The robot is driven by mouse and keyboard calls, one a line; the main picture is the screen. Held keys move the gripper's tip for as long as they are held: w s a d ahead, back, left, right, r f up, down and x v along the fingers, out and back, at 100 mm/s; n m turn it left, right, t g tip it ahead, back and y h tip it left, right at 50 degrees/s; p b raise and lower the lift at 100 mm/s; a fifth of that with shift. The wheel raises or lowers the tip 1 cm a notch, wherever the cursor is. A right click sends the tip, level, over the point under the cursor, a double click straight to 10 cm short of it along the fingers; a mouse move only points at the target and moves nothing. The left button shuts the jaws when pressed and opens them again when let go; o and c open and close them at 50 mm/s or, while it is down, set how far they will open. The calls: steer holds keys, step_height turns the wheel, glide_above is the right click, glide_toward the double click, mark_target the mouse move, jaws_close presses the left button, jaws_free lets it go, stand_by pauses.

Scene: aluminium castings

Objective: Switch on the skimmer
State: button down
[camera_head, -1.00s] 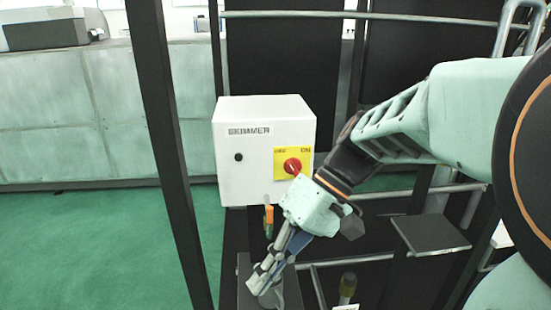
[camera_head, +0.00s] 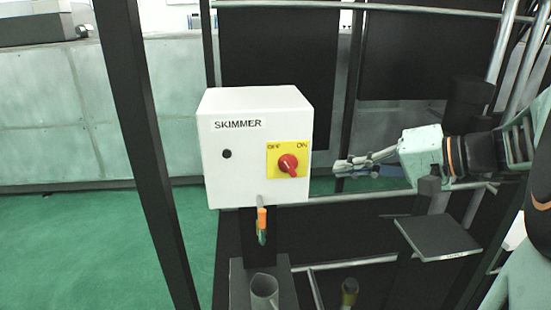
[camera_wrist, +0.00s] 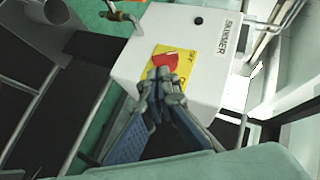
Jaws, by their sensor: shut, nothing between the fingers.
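The skimmer box (camera_head: 235,180) is a white cabinet labelled SKIMMER. Its red rotary knob (camera_head: 288,165) sits on a yellow plate (camera_head: 273,171) marked OFF at left and ON at right. I cannot tell clearly which mark the knob points to. A small dark round lamp or button (camera_head: 226,153) is left of the plate. My gripper (camera_head: 338,168) is shut and empty, right of the box and apart from it in the head view. In the wrist view, my fingertips (camera_wrist: 162,78) appear in front of the red knob (camera_wrist: 165,61) and overlap the plate's lower part.
An orange-handled item (camera_head: 262,220) hangs below the box. Under it stands a grey open tube (camera_head: 264,288). A dark flat plate (camera_head: 438,238) is at the lower right. Black posts and metal rails surround the box. Green floor is free at the left.

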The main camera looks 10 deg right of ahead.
steer(key=shift+m+t+h, duration=0.4)
steer(key=shift+m+t, duration=0.2)
steer(key=shift+t, duration=0.2)
steer(key=d, duration=0.1)
steer(key=w+d, duration=0.1)
steer(key=d+r, duration=0.1)
steer(key=d, duration=0.1)
steer(key=shift+w, duration=0.15)
steer(key=shift+a, duration=0.1)
steer(key=p, duration=0.1)
glide_toward(295, 169)
steer(key=w, duration=0.4)
steer(key=shift+s+a+f, duration=0.1)
steer(key=shift+a+f, duration=0.2)
steer(key=shift+a, duration=0.35)
steer(key=shift+a+f, duration=0.25)
steer(key=shift+a, duration=0.4)
steer(key=shift+s+a+f, duration=0.1)
steer(key=shift+a+f, duration=0.2)
steer(key=shift+a, duration=0.35)
steer(key=shift+f+b, duration=0.2)
steer(key=shift+b, duration=0.25)
